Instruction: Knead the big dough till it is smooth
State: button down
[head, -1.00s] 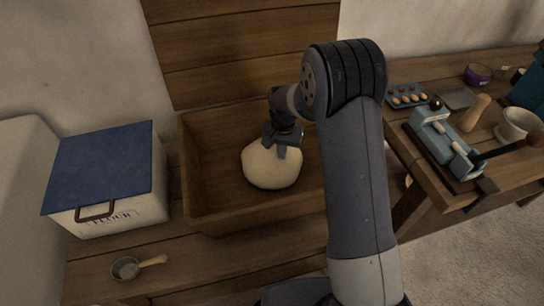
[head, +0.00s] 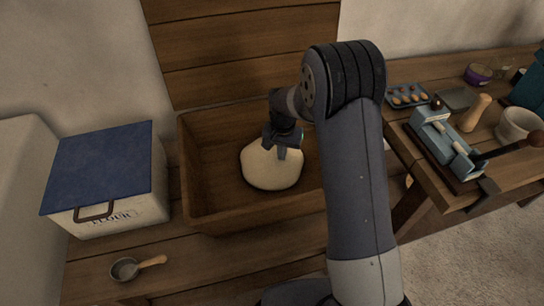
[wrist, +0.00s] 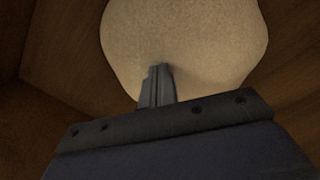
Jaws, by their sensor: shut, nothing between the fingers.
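The big dough (head: 270,170) is a pale, rounded lump resting in the wooden trough (head: 205,200). In the wrist view the dough (wrist: 190,40) fills the top middle, with a small dark dent or shadow at the fingertips. My gripper (head: 281,150) is over the back part of the dough, pointing down. In the wrist view my gripper (wrist: 157,75) is shut, its fingers together and their tips at the dough's edge. Nothing shows between the fingers. I cannot tell how far the tips press in.
A flour box (head: 105,185) with a blue lid stands left of the trough. A small scoop (head: 128,268) lies in front of it. On the right table are a blue press-like device (head: 445,140), an egg tray (head: 407,95) and a mortar (head: 515,124).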

jog(key=shift+r+p, duration=1.1)
jog(key=shift+r, duration=0.55)
notch_tip(320, 180, up, 8)
jog(key=p, duration=0.5)
jog(key=shift+f, duration=0.15)
notch_tip(320, 180, down, 10)
jog(key=b, duration=0.6)
jog(key=shift+r, duration=0.25)
